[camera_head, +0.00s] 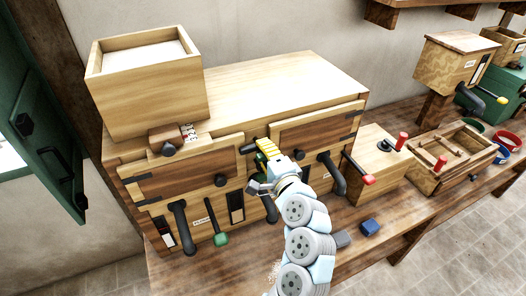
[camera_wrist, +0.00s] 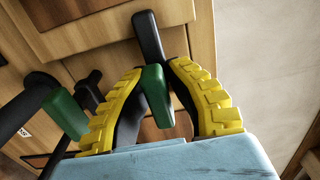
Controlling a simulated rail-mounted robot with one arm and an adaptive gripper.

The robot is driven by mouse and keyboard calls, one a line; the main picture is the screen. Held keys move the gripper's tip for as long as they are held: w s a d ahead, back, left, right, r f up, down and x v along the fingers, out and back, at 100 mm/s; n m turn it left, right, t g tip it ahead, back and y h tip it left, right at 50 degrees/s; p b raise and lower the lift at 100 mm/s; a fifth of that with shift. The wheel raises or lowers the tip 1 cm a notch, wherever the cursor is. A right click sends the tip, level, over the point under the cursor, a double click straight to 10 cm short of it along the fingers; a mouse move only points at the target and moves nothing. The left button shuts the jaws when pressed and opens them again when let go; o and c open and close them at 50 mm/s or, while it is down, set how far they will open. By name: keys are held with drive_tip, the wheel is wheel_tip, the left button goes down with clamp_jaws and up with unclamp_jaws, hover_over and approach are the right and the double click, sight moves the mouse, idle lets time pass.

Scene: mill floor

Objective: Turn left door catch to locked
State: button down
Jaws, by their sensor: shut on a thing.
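My gripper (camera_head: 266,152) is at the front of the wooden cabinet, between its two doors and by the right edge of the left door (camera_head: 185,172). In the wrist view its yellow-padded fingers (camera_wrist: 157,68) are closed around the left door catch, a dark bar with a green block (camera_wrist: 157,90). The bar's dark end (camera_wrist: 148,35) sticks out past the fingertips against pale wood. In the head view the fingers hide most of the catch, and its exact angle is hard to tell there.
The right door (camera_head: 315,132) is beside my gripper. An open wooden box (camera_head: 150,90) stands on top.

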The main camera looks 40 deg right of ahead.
drive_tip(key=shift+f, duration=0.1)
drive_tip(key=c, duration=1.1)
unclamp_jaws()
drive_tip(key=shift+o, duration=0.2)
drive_tip(key=v, duration=0.7)
drive_tip(key=shift+s, duration=0.2)
drive_tip(key=shift+a, duration=0.1)
